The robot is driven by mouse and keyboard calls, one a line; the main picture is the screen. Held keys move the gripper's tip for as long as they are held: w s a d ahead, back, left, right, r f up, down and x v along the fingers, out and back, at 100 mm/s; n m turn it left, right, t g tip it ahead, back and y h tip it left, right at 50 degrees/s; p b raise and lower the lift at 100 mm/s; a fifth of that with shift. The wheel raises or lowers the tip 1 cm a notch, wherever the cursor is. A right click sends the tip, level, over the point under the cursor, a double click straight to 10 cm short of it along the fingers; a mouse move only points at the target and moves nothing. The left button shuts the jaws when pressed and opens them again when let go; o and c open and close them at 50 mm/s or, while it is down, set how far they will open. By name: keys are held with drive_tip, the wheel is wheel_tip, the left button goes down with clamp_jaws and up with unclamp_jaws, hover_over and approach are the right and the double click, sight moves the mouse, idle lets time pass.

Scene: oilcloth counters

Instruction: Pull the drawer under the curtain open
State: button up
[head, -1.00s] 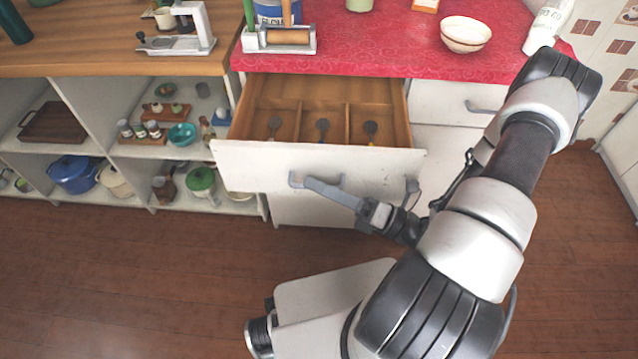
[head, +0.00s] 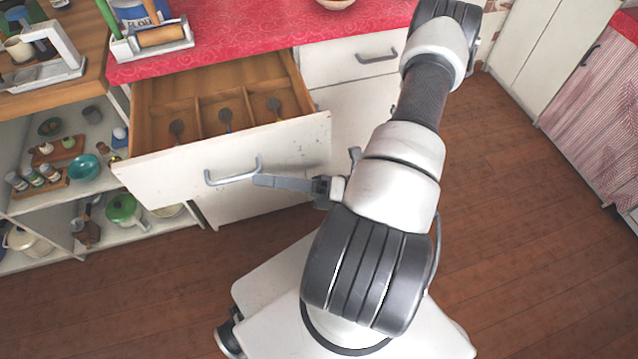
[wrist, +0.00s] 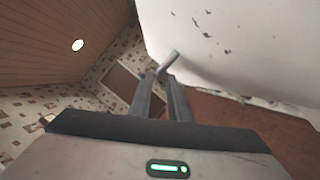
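The drawer (head: 222,168), with a white front and a wooden inside, stands well out under the red countertop. Its divided compartments hold several dark round-headed utensils. A grey bar handle (head: 228,177) sits on its front. My gripper (head: 256,180) is at the right end of this handle. In the wrist view my gripper (wrist: 161,73) shows a narrow gap between its fingers, and part of the handle (wrist: 170,60) appears at the tips. I cannot tell whether the fingers press on it.
A closed white drawer (head: 350,62) is to the right of the open one. Open shelves (head: 20,207) with pots and jars stand at left. The red countertop (head: 250,35) carries a utensil holder (head: 150,42). Wooden floor (head: 520,230) is clear at right.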

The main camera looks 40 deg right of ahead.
drive_tip(key=v, duration=1.1)
drive_tip(key=shift+s, duration=0.1)
